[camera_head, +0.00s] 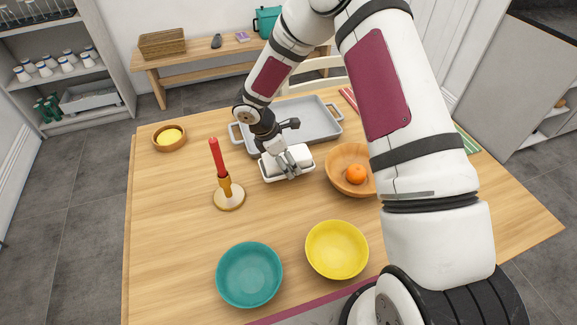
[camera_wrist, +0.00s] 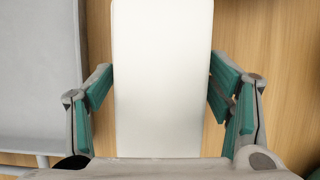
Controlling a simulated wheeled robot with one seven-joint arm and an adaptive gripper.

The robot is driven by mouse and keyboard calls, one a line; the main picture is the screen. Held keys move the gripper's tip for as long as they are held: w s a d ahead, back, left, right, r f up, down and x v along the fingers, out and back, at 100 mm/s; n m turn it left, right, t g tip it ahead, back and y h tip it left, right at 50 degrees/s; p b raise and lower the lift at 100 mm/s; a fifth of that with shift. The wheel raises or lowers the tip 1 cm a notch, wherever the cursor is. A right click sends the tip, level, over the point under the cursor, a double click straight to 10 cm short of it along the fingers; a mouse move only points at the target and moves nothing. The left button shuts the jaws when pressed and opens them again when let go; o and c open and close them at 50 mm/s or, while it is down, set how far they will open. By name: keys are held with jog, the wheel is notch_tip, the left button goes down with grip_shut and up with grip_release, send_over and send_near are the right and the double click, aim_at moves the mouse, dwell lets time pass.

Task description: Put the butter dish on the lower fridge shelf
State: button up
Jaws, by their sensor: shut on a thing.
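The butter dish (camera_head: 268,170) is a white dish with a lid, near the middle of the wooden table, just in front of the grey tray. My gripper (camera_head: 289,165) is over it, with its fingers on either side of the lid. In the wrist view the white lid (camera_wrist: 162,80) fills the space between the green-padded fingers of my gripper (camera_wrist: 163,95). The gripper is shut on the dish. I cannot tell whether the dish is lifted off the table. No fridge or fridge shelf can be made out.
A grey tray (camera_head: 320,124) lies behind the dish. A candlestick (camera_head: 229,196) with a red candle stands to the left. A wooden bowl (camera_head: 342,182) with an orange is to the right. Teal (camera_head: 249,274) and yellow (camera_head: 337,250) bowls are in front.

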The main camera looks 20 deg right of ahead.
jog(key=shift+f, duration=1.5)
jog(key=shift+f, duration=0.15)
jog(key=o, duration=1.5)
